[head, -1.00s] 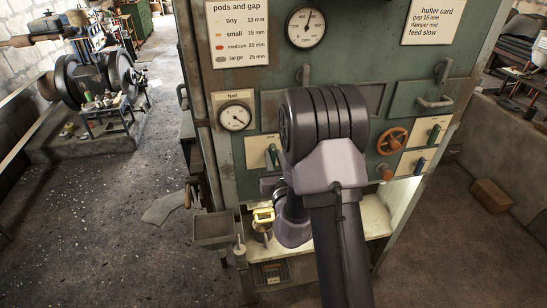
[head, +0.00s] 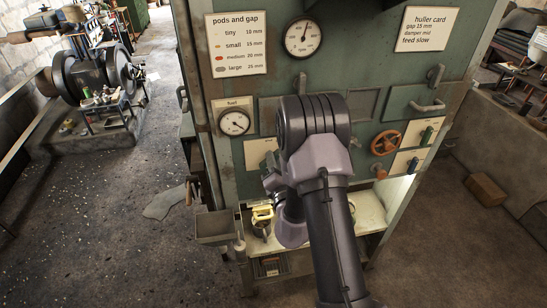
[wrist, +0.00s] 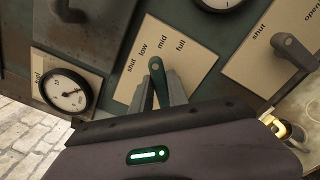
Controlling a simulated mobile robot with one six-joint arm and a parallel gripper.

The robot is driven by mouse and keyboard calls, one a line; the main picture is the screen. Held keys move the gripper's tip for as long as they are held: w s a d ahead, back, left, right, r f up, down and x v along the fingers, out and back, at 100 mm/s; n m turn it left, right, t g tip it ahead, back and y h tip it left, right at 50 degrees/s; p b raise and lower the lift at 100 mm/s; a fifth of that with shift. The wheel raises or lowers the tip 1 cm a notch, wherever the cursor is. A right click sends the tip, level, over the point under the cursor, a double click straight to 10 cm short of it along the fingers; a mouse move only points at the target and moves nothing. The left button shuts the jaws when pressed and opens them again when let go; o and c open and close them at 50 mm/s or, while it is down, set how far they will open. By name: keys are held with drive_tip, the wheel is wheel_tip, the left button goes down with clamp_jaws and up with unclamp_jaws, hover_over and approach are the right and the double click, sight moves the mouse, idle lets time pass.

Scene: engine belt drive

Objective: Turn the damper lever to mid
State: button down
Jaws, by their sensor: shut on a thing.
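In the head view my arm covers the lever; a strip of a cream plate (head: 257,152) shows beside the arm.
A fuel gauge (head: 234,122) is left of the plate. A second lever (wrist: 290,46) on a plate marked shut stands close on the right. An orange handwheel (head: 384,143) is farther right. The huller card (head: 430,29) reads damper mid.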

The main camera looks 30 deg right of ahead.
drive_tip(key=shift+m+p, duration=0.35)
drive_tip(key=shift+m, duration=0.45)
drive_tip(key=c, duration=1.3)
unclamp_jaws()
drive_tip(key=shift+w, duration=0.1)
drive_tip(key=shift+d+f, duration=0.1)
